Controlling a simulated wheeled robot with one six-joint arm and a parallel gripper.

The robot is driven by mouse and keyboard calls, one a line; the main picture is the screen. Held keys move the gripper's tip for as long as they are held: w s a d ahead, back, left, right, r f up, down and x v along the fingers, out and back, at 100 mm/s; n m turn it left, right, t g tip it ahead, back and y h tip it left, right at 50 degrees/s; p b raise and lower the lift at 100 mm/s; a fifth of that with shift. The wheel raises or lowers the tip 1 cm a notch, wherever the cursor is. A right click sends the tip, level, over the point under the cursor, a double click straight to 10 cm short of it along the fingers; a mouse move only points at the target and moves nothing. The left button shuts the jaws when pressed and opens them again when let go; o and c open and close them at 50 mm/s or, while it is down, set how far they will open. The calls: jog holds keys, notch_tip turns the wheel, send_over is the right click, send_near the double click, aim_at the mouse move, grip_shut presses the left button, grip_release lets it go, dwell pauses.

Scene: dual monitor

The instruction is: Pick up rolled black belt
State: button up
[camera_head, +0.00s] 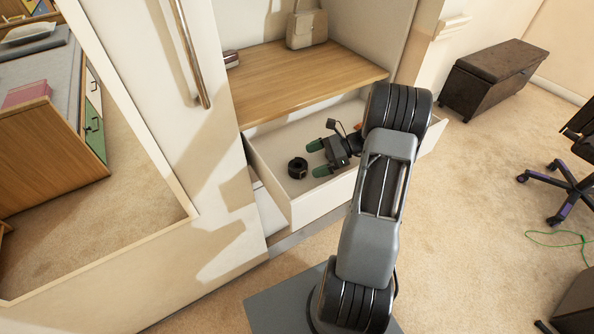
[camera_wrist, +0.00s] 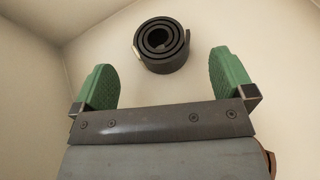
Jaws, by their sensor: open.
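The rolled black belt (camera_head: 298,168) lies in the open white drawer (camera_head: 271,176), toward its left end in the head view. In the wrist view the belt (camera_wrist: 161,46) is a dark spiral coil with a light metallic piece on its left side. My gripper (camera_head: 317,159) is inside the drawer area, to the right of the belt, with its green fingers pointing at it. In the wrist view the fingers of my gripper (camera_wrist: 163,78) are spread wide and empty. The belt is just beyond the fingertips and lined up with the gap between them, apart from both fingers.
Drawer walls surround the belt, with the drawer's front panel (camera_head: 326,195) on the near side. A wooden shelf (camera_head: 300,80) above holds a beige handbag (camera_head: 306,29). A white door with a mirror (camera_head: 120,200) stands at left. A dark ottoman (camera_head: 492,78) is at right.

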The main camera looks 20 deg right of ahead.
aim_at(305, 164)
jog(key=b+x, duration=0.2)
jog(key=x, duration=0.2)
jog(key=shift+a+f, duration=0.1)
jog(key=shift+a, duration=0.05)
jog(key=shift+w+a+f, duration=0.15)
jog(key=shift+a, duration=0.4)
jog(key=c, duration=1)
